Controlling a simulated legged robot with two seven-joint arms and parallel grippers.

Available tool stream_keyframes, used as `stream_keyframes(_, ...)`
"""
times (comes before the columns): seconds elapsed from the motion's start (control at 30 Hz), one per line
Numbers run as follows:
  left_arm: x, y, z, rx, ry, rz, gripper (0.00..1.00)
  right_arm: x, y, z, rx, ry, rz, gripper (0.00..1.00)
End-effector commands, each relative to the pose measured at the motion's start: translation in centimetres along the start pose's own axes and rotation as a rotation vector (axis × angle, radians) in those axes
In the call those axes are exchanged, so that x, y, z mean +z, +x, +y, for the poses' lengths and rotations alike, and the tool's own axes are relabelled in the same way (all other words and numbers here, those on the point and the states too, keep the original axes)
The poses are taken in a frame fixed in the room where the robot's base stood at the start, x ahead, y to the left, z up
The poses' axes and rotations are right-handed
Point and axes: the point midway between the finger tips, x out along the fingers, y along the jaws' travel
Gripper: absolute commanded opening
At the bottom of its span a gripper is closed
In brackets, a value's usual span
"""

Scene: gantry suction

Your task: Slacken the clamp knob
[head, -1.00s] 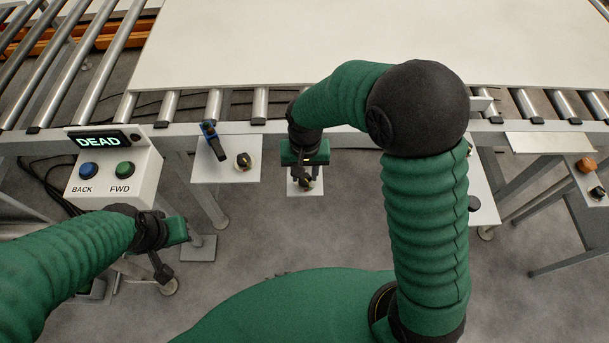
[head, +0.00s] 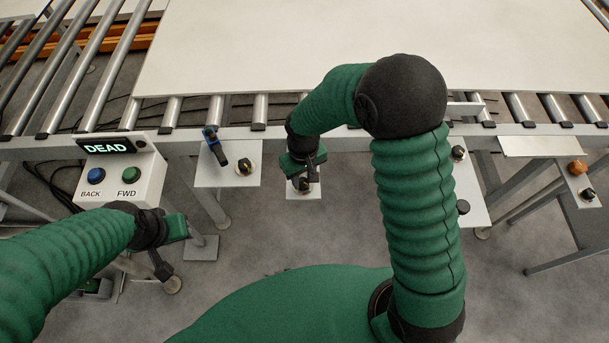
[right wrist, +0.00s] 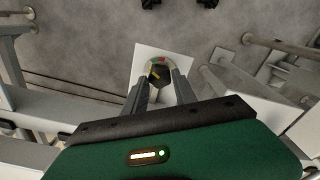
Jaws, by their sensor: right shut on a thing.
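A dark knob (right wrist: 160,74) with a yellow pointer sits over a ring with red and green marks on a small white plate (right wrist: 160,55); in the head view this plate (head: 304,194) is below the rail at the middle. My right gripper (head: 304,182) is shut on this knob from above, with its two fingers on either side in the right wrist view (right wrist: 160,82). The fingers hide part of the knob. No label on it is readable. My left gripper (head: 161,267) hangs at the lower left, away from the knob; its finger gap is unclear.
A control box (head: 120,175) with BACK and FWD buttons and a DEAD display is at left. A plate (head: 215,178) with a blue lever and another knob lies left of my right gripper. A large white panel (head: 340,45) covers the rollers. More knobs are at right.

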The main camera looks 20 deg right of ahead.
Motion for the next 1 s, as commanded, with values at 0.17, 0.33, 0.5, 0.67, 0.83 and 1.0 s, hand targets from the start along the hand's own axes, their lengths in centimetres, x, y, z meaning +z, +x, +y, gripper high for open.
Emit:
stream_keyframes(0.17, -0.11, -0.48, 0.00, 0.000, 0.000, 0.000, 0.36, 0.99, 1.39, -0.46, -0.009, -0.101, -0.026, 0.00)
stream_keyframes(0.33, -0.19, -0.82, 0.00, 0.000, 0.000, 0.000, 0.36, 0.96, 1.49, -0.47, -0.010, -0.158, -0.024, 0.00)
stream_keyframes(0.5, -0.21, -0.92, 0.00, 0.000, 0.000, 0.000, 0.36, 0.95, 1.58, -0.48, -0.010, -0.183, -0.024, 0.00)
stream_keyframes(0.67, -0.21, -0.90, 0.00, 0.000, 0.000, 0.000, 0.36, 0.94, 1.63, -0.49, -0.010, -0.187, -0.024, 0.00)
stream_keyframes(0.83, -0.21, -0.89, 0.00, 0.000, 0.000, 0.000, 0.36, 0.94, 1.64, -0.49, -0.010, -0.186, -0.024, 0.00)
stream_keyframes(1.0, -0.21, -0.89, 0.00, 0.000, 0.000, 0.000, 0.36, 0.93, 1.65, -0.49, -0.010, -0.185, -0.024, 0.49)
